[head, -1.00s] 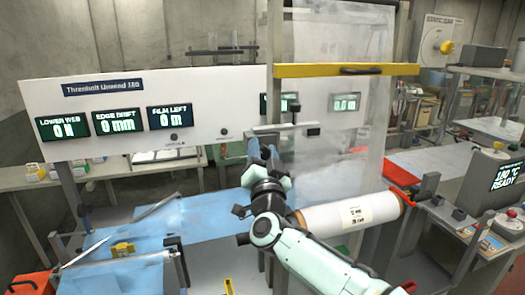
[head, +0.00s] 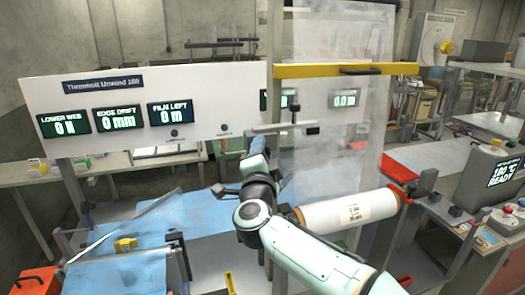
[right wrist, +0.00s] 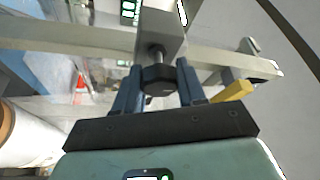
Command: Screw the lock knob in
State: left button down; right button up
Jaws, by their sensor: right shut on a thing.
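The lock knob (right wrist: 158,78) is a dark, faceted knob on a short metal shaft. In the right wrist view, its shaft runs into a grey block (right wrist: 160,35). My right gripper (right wrist: 159,82) is shut on the knob, with one blue finger on each side. In the head view, my right gripper (head: 257,147) is at the upright post beneath the grey crossbar (head: 275,130), and the knob is hidden there. How deep the thread sits cannot be told. My left gripper is not in view.
A white film roll (head: 350,212) lies right of my right arm. A clear guard with a yellow bar (head: 330,70) stands behind. A white display panel (head: 100,100) is at the left. Blue film (head: 120,262) covers the lower left, with an orange box (head: 35,281) beside it.

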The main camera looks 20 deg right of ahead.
jog(key=shift+d+r, duration=0.15)
jog(key=shift+d, duration=0.05)
jog(key=o, duration=1)
jog(key=shift+o, duration=0.2)
jog(key=shift+a, duration=0.1)
jog(key=shift+s+f, duration=0.2)
jog(key=shift+s, duration=0.05)
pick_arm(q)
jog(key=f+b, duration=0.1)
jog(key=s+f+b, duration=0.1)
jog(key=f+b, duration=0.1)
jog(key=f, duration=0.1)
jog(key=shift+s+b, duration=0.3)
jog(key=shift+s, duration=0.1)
pick_arm(e)
jog(key=v, duration=1.3)
